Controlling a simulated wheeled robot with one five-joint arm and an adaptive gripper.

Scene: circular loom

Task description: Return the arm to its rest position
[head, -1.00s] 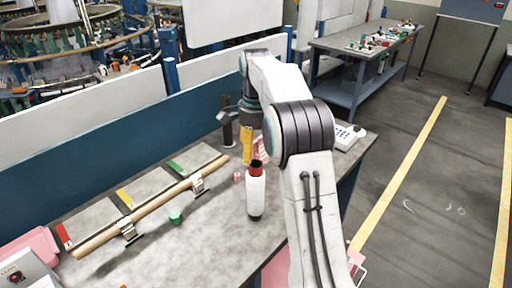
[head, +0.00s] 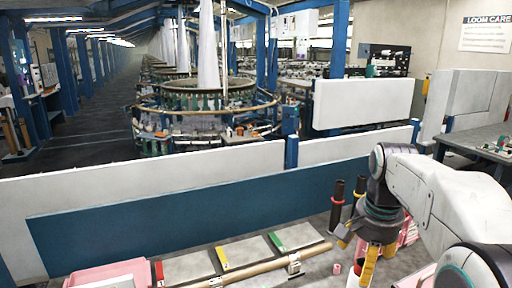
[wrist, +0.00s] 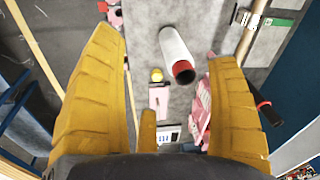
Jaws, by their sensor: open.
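My gripper (head: 368,265) hangs from my white arm at the right of the head view, yellow fingers pointing down over the workbench (head: 235,262). In the wrist view, the two yellow fingers of my gripper (wrist: 165,45) stand wide apart with nothing between them. A white bobbin with a red end (wrist: 174,45) lies beyond the fingertips in that view, apart from them.
Two dark posts (head: 337,205) stand close to the left of my gripper. A wooden rod (head: 312,254) on brackets and colour-tagged grey panels (head: 242,252) lie on the bench. A blue and white partition (head: 190,215) runs behind it; circular looms (head: 205,115) stand beyond. Pink cloth (wrist: 200,115) lies near the bobbin.

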